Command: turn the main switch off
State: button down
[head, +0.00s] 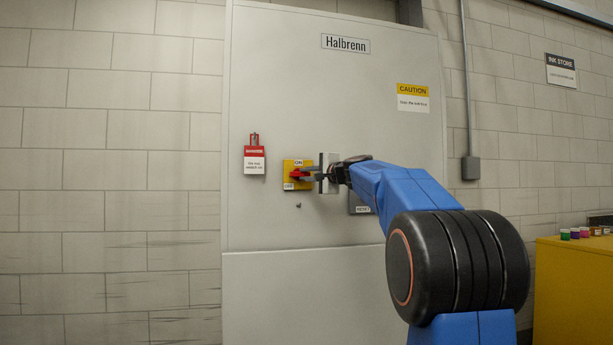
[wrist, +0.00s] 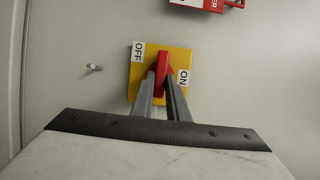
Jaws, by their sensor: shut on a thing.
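The main switch has a red handle (head: 296,173) on a square yellow plate (head: 287,166). ON is printed at the plate's top and OFF at its lower left in the head view. The red handle lies about level there, crosswise to the ON direction. My gripper (head: 308,173) is shut on the handle, one finger on each side. In the wrist view, the handle (wrist: 163,63) runs upright between the fingers of my gripper (wrist: 163,80), with OFF at upper left and ON at right. The fingers hide part of the handle and plate.
A red tag holder (head: 255,160) hangs left of the switch; its edge shows in the wrist view (wrist: 205,4). A dark RESET box (head: 362,208) sits to the right, partly behind my arm. A small knob (head: 298,206) is below. A yellow cabinet (head: 575,285) stands at right.

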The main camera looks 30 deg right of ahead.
jog(key=shift+f, duration=0.1)
jog(key=c, duration=1.7)
grip_release()
jog(key=shift+s, duration=0.1)
jog(key=s, duration=0.5)
jog(key=s+d, duration=0.1)
jog(key=s, duration=0.5)
jog(key=s+d, duration=0.1)
jog(key=s, duration=0.5)
